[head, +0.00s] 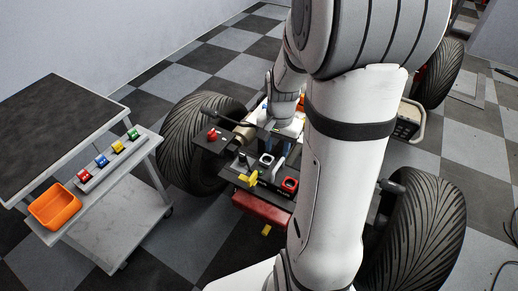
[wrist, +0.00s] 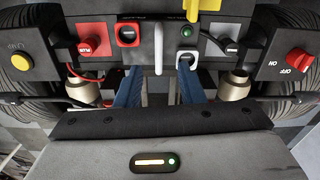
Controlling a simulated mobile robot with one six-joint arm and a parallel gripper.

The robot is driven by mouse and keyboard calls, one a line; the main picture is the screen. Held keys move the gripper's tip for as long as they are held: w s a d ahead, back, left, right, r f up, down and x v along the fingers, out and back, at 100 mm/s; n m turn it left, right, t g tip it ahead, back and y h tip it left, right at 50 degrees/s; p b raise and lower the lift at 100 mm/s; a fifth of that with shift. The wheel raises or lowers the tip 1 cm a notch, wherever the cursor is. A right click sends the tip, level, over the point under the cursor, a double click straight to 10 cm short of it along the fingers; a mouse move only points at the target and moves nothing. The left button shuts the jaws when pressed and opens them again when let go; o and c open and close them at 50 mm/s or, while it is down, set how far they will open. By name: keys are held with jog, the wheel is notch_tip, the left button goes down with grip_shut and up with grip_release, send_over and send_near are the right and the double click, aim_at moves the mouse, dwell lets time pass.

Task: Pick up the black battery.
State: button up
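My gripper (head: 284,108) is low over the middle of the quad in the head view, partly hidden by my arm.
The quad's panel carries a yellow key-like part (head: 248,179), a red-rimmed socket (wrist: 128,35), a white-rimmed socket (wrist: 187,60) and a red knob (wrist: 300,60). Large tyres (head: 195,140) flank it. A trolley (head: 125,215) at left holds an orange bin (head: 54,206) and several coloured blocks.

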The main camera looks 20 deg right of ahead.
aim_at(278, 164)
jog(key=f, duration=0.1)
jog(key=d+f, duration=0.1)
jog(key=f+m, duration=0.1)
jog(key=shift+w+d+f+b, duration=0.15)
jog(key=shift+w+d+b, duration=0.1)
jog(key=shift+b, duration=0.05)
jog(key=f, duration=0.2)
jog(key=f+b, duration=0.1)
jog(key=f, duration=0.4)
jog(key=shift+w+f, duration=0.3)
jog(key=shift+f, duration=0.05)
jog(key=shift+c, duration=0.2)
grip_shut()
jog(key=shift+w+r, duration=0.1)
dwell(0.4)
